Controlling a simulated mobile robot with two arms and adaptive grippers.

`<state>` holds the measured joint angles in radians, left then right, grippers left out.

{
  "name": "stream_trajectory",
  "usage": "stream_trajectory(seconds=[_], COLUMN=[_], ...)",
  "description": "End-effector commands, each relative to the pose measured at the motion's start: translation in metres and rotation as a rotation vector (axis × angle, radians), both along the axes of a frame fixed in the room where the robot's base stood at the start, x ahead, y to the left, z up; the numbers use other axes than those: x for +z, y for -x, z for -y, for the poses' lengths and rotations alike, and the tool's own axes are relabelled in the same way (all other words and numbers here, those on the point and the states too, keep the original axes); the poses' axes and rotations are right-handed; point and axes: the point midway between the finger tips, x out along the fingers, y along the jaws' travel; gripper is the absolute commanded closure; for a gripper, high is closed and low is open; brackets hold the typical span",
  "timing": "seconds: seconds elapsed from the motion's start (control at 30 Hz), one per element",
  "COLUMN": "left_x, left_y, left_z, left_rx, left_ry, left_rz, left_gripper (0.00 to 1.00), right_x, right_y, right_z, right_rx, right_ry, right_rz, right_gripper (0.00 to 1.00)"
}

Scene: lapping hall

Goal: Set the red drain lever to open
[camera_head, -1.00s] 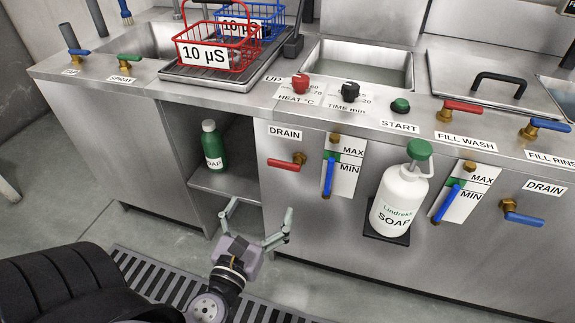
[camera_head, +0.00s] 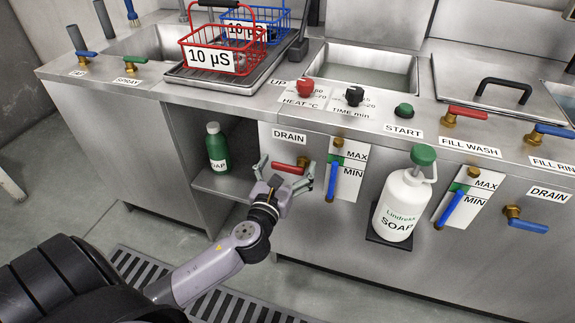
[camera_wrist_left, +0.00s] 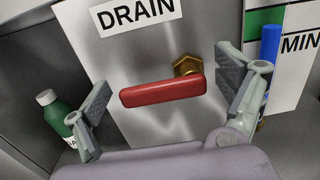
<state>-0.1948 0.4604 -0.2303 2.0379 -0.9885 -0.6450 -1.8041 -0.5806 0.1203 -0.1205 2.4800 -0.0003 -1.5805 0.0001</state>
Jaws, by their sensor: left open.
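The red drain lever (camera_head: 288,168) sits on the front panel under a DRAIN label (camera_head: 290,136), with a brass fitting at its right end. In the left wrist view the red lever (camera_wrist_left: 163,91) lies nearly level, its handle pointing left from the brass fitting (camera_wrist_left: 187,66). My left gripper (camera_head: 285,172) is open in front of the lever. In the left wrist view its two fingers (camera_wrist_left: 165,100) stand apart on either side of the lever, left and right. I see no contact between fingers and lever. My right gripper is not in view.
A green soap bottle (camera_head: 217,148) stands on the shelf to the left. A white soap dispenser (camera_head: 402,200) and a blue drain lever (camera_head: 528,226) are farther right. The floor in front is clear.

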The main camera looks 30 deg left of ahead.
Motion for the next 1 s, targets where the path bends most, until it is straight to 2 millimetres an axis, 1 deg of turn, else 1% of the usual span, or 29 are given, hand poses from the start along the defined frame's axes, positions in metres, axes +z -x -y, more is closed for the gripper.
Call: stream_trajectory(seconds=[0.27, 1.0], left_x=[0.0001, 0.0001], left_y=[-0.0011, -0.0008], left_z=[-0.0003, -0.0003], left_rx=[0.0, 0.0], left_ry=[0.0, 0.0], left_rz=[0.0, 0.0], left_gripper=[0.1, 0.59], right_x=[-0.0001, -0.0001], right_y=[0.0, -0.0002], right_z=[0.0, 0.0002], right_rx=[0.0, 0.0], right_ry=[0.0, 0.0], right_rz=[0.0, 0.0], right_gripper=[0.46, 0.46])
